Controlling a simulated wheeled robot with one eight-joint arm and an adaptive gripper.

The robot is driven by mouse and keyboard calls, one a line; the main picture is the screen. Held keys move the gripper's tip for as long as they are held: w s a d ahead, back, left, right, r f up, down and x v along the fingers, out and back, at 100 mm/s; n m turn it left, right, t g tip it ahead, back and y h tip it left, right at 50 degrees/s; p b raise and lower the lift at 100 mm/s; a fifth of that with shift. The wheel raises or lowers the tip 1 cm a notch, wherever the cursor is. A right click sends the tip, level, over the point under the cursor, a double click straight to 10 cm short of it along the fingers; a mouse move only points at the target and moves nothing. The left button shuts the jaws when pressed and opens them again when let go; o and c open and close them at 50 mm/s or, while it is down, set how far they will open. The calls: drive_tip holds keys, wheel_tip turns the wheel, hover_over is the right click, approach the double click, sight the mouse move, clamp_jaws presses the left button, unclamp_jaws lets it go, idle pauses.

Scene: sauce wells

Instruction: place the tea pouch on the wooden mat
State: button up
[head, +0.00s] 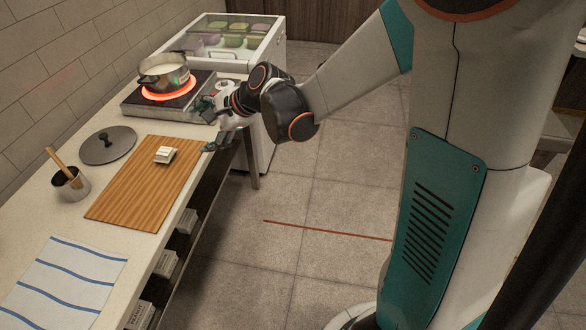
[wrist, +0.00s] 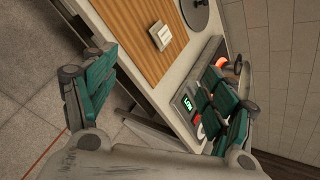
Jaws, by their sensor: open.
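The tea pouch (head: 165,155), a small whitish packet, lies on the wooden mat (head: 125,205), near the mat's far end. In the wrist view the pouch (wrist: 160,36) lies on the striped brown mat (wrist: 128,20), with nothing touching it. My gripper (head: 209,126) is at the counter's right edge, to the right of the pouch and apart from it. In the wrist view my gripper (wrist: 158,78) has its teal fingers spread wide with nothing between them.
A steel pot (head: 163,75) stands on a glowing burner behind the mat. A dark lid (head: 107,146) and a metal cup (head: 70,187) with a wooden utensil are left of the mat. A striped cloth (head: 65,283) lies in front. A glass-topped case (head: 232,40) stands at the back.

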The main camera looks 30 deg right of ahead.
drive_tip(key=s+d+r+n+h, duration=0.1)
drive_tip(key=s+d+n+h, duration=0.1)
drive_tip(key=s+n, duration=0.3)
drive_tip(key=s+d+r+n+h, duration=0.2)
drive_tip(key=s+d+n, duration=0.3)
drive_tip(key=s, duration=0.8)
drive_tip(key=s+d+r+n+h, duration=0.1)
drive_tip(key=s+d+n+h, duration=0.2)
drive_tip(key=s+n, duration=0.3)
drive_tip(key=s+d, duration=0.1)
drive_tip(key=s, duration=0.2)
drive_tip(key=shift+r, duration=0.3)
